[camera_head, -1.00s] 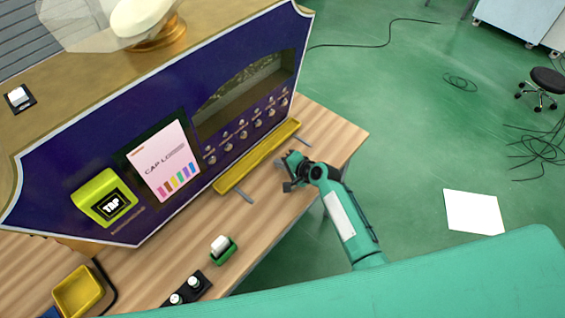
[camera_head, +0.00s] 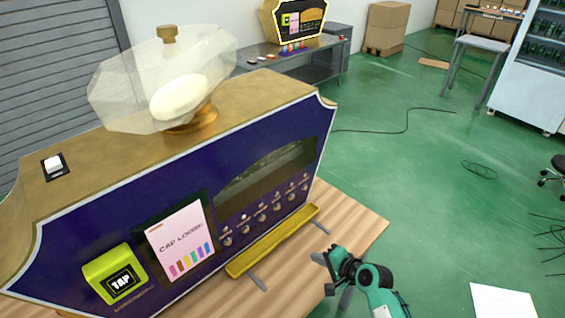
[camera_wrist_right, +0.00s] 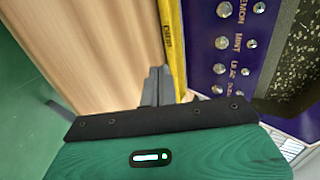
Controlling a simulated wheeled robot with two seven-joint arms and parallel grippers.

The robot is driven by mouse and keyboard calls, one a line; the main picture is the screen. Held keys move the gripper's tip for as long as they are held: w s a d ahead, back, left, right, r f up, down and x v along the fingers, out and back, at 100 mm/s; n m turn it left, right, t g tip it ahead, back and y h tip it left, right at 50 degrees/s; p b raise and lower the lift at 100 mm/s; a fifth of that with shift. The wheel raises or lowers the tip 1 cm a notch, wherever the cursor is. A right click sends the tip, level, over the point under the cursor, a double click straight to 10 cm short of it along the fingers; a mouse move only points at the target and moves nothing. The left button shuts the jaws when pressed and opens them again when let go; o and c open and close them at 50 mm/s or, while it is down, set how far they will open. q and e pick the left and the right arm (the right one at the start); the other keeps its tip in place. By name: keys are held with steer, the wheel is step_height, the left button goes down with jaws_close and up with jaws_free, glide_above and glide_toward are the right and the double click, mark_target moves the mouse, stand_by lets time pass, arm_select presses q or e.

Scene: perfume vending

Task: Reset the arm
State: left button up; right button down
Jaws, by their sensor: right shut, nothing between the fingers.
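My right gripper (camera_head: 330,262) is dark, on a green arm that comes in from the bottom right of the head view. It is shut and empty, just in front of the yellow tray (camera_head: 272,242) at the foot of the purple vending machine (camera_head: 150,240). In the right wrist view, the closed fingers (camera_wrist_right: 158,84) point along the wooden table (camera_wrist_right: 100,50), close beside the yellow tray (camera_wrist_right: 171,40). The machine's knobs and the labels beside them show at the right of that view. My left gripper is not in view.
The machine carries a yellow-green TAP reader (camera_head: 115,274) and a pink screen (camera_head: 180,240). A clear bottle-shaped cover (camera_head: 115,85) stands on top. Green floor (camera_head: 420,190) lies open to the right, with cables and a white sheet (camera_head: 503,301). Another machine (camera_head: 295,20) stands behind.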

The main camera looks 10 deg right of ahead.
steer(key=s+d+r+n+g+h, duration=0.2)
steer(key=s+n, duration=0.2)
steer(key=s, duration=0.6)
steer(key=s+d+r+n+g+h, duration=0.1)
steer(key=s+d+n+g+h, duration=0.2)
steer(key=s, duration=0.6)
steer(key=s+d+r+n+g+h, duration=0.15)
steer(key=s+n, duration=0.35)
steer(key=s, duration=0.5)
step_height(320, 180, down, 30)
steer(key=f, duration=0.1)
steer(key=s+d+f+g, duration=0.1)
steer(key=s+f, duration=0.8)
steer(key=s+d+f+g, duration=0.1)
steer(key=s+d+f, duration=0.1)
steer(key=s+f, duration=0.8)
steer(key=shift+s+d+n+h, duration=0.3)
steer(key=shift+n+h, duration=0.1)
steer(key=shift+h, duration=0.05)
steer(key=shift+f, duration=0.1)
